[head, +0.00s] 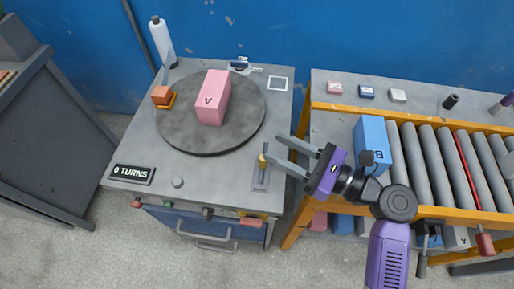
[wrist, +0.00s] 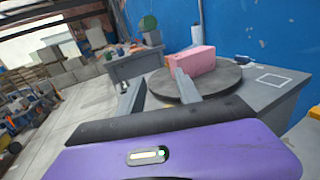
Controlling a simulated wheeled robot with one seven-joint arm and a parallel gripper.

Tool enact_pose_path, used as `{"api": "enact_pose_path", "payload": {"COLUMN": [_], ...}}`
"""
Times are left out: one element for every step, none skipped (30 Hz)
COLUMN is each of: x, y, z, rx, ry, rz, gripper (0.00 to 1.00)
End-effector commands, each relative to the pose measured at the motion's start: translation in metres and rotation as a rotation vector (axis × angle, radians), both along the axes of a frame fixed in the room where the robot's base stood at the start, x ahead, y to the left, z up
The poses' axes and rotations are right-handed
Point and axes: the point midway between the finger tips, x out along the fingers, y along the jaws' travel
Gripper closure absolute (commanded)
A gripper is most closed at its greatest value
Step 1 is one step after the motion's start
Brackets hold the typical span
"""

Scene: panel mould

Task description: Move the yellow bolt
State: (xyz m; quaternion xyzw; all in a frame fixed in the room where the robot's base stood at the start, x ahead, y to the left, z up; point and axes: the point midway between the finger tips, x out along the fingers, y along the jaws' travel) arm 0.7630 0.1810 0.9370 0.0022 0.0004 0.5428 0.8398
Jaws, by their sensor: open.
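The yellow bolt (head: 263,161) is a small upright yellow piece on a narrow grey plate (head: 260,182) at the right edge of the grey bench top. My gripper (head: 272,147) is open, its two grey fingers pointing left. In the head view the fingertips are right by the bolt; I cannot tell if they touch it or are above it. In the wrist view my gripper (wrist: 158,80) shows spread fingers with nothing between them that I can make out, and the bolt is not seen there.
A round turntable (head: 180,130) bears a pink block (head: 214,98) marked A. An orange block (head: 162,96), a white bottle (head: 161,40) and a "0 TURNS" sign (head: 132,174) stand on the bench. To the right, a roller conveyor (head: 430,150) holds a blue block (head: 370,140).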

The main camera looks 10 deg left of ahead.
Motion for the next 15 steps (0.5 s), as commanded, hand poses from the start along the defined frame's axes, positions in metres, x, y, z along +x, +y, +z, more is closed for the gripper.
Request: {"api": "enact_pose_path", "payload": {"x": [0.000,0.000,0.000,0.000,0.000,0.000,0.000,0.000,0.000,0.000,0.000,0.000,0.000,0.001,0.005], "y": [0.000,0.000,0.000,0.000,0.000,0.000,0.000,0.000,0.000,0.000,0.000,0.000,0.000,0.003,0.013], "z": [-0.006,-0.010,-0.015,-0.020,-0.026,-0.033,-0.039,-0.045,-0.053,-0.059,-0.065,-0.073,-0.079,-0.080,-0.076], "rx": [0.001,0.000,0.000,0.000,-0.001,-0.001,-0.002,-0.001,-0.001,-0.001,-0.001,-0.001,-0.002,-0.002,-0.002], "ry": [0.004,0.003,0.003,0.004,0.004,0.004,0.004,0.004,0.004,0.003,0.003,0.002,0.003,-0.001,-0.004], "rz": [-0.001,-0.001,-0.001,-0.001,-0.002,-0.002,-0.002,-0.002,-0.002,-0.003,-0.003,-0.003,-0.003,-0.001,0.002], "gripper": [0.60,0.60,0.60,0.60,0.60,0.60,0.60,0.60,0.60,0.60,0.60,0.60,0.60,0.60,0.60]}}
